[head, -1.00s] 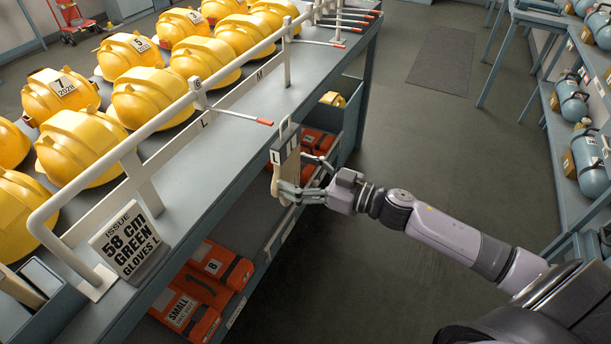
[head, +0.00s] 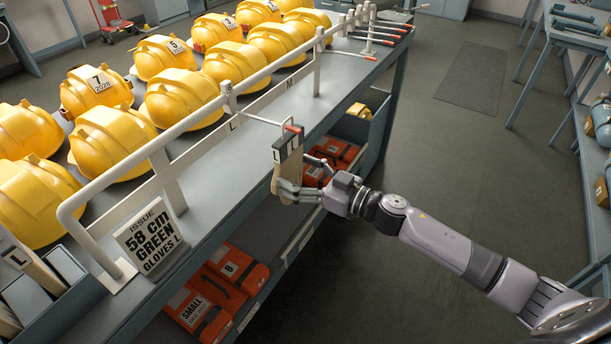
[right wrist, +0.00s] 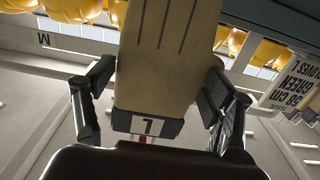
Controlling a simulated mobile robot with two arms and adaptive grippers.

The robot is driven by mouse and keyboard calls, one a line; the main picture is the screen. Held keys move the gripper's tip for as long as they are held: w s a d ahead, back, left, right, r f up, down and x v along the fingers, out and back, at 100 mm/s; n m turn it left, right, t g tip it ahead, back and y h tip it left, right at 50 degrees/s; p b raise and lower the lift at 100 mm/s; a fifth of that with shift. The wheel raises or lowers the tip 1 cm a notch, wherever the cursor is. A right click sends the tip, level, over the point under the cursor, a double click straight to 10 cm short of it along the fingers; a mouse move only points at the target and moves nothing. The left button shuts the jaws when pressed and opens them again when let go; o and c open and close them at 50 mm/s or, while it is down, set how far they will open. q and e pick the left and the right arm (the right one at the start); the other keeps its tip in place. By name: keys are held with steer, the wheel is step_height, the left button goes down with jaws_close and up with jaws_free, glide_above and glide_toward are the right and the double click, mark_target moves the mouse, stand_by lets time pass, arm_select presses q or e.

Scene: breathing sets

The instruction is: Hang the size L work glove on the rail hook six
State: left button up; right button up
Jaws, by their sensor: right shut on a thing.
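My right gripper (head: 298,190) is shut on a tan work glove (head: 289,172) with a dark cuff marked L. The glove hangs upright, cuff up, off the front of the rail. In the right wrist view the glove (right wrist: 165,55) sits between both fingers of the gripper (right wrist: 155,95). A white hook (head: 262,120) sticks out from the rail above the L label, by a small plate (head: 228,87) that seems to read 6. Its red tip (head: 293,128) overlaps the top of the cuff. I cannot tell whether it passes through the loop. My left gripper is out of view.
The white rail (head: 190,122) runs along the bench edge, with several more red-tipped hooks at the far end. Yellow helmets (head: 180,97) stand behind it. An issue sign (head: 150,240) reads 58 cm green, gloves L. Orange cases (head: 238,268) lie on the shelf below.

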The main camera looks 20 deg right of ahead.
steer(key=shift+x, duration=1.85)
steer(key=shift+w+a+f, duration=0.4)
steer(key=shift+w+f, duration=0.1)
steer(key=o, duration=1.4)
steer(key=shift+f, duration=0.1)
steer(key=shift+c, duration=0.2)
